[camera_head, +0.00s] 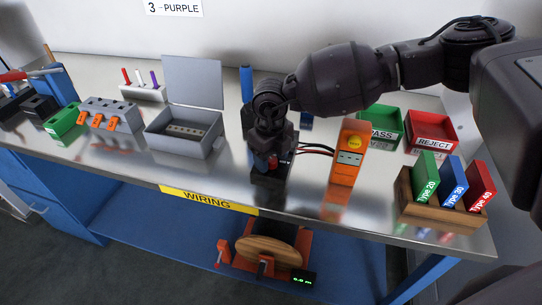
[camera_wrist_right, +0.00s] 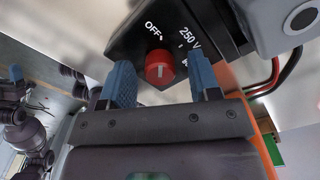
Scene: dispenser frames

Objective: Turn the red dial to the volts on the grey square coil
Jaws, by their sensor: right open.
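The red dial (camera_wrist_right: 159,66) sits on a black box (camera_wrist_right: 130,45) marked OFF and 250 V; other marks are partly hidden. A pale line shows on the dial's face. My right gripper (camera_wrist_right: 160,84) is open, with one blue finger on each side of the dial; I cannot tell whether they touch it. In the head view the right gripper (camera_head: 271,160) points down at the black box (camera_head: 268,178) and hides much of it. I cannot make out a grey square coil or a volts marking on one. My left gripper is not in view.
An orange tester (camera_head: 347,165) with a yellow button stands right of the box, with red and black wires between. A grey open-lidded box (camera_head: 190,143) stands left. A wooden rack (camera_head: 425,212) and PASS (camera_head: 381,118) and REJECT (camera_head: 433,124) bins are at right.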

